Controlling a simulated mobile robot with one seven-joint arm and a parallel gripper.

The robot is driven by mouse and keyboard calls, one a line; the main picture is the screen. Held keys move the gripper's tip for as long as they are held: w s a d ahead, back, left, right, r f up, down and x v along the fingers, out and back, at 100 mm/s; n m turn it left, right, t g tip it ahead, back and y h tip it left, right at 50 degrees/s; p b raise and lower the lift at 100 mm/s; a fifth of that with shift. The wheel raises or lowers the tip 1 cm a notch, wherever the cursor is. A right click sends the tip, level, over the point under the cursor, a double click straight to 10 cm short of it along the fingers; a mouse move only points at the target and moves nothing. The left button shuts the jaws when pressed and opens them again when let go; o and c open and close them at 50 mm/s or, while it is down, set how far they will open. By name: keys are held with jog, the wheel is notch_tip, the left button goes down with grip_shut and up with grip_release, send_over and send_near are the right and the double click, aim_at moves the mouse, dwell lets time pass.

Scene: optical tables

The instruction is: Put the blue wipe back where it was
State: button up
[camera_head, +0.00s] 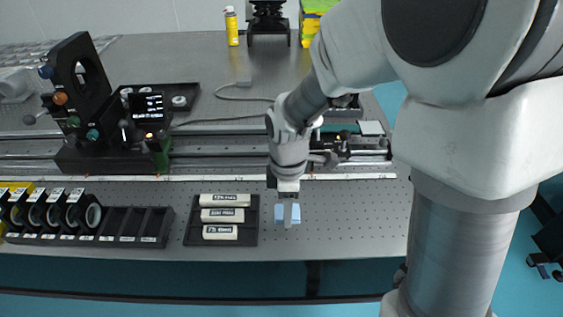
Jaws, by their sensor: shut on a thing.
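The blue wipe (280,213) is a small light-blue piece at my gripper's fingertips, partly hidden behind the fingers. My gripper (288,215) points down over the front part of the perforated optical table (345,215) and is shut on the wipe. I cannot tell whether the wipe touches the table or hangs just above it.
A black tray with several white labelled pieces (222,215) lies just left of my gripper. A slotted rack (120,225) with round optics stands further left. Rails with a black mount (85,100) run behind. Bare table lies right of my gripper.

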jog(key=shift+w+a+f, duration=0.1)
jog(key=shift+w+f, duration=0.05)
jog(key=shift+f, duration=0.05)
jog(key=shift+f+b, duration=0.6)
jog(key=shift+f, duration=1.3)
jog(key=shift+f, duration=0.2)
jog(key=o, duration=1.3)
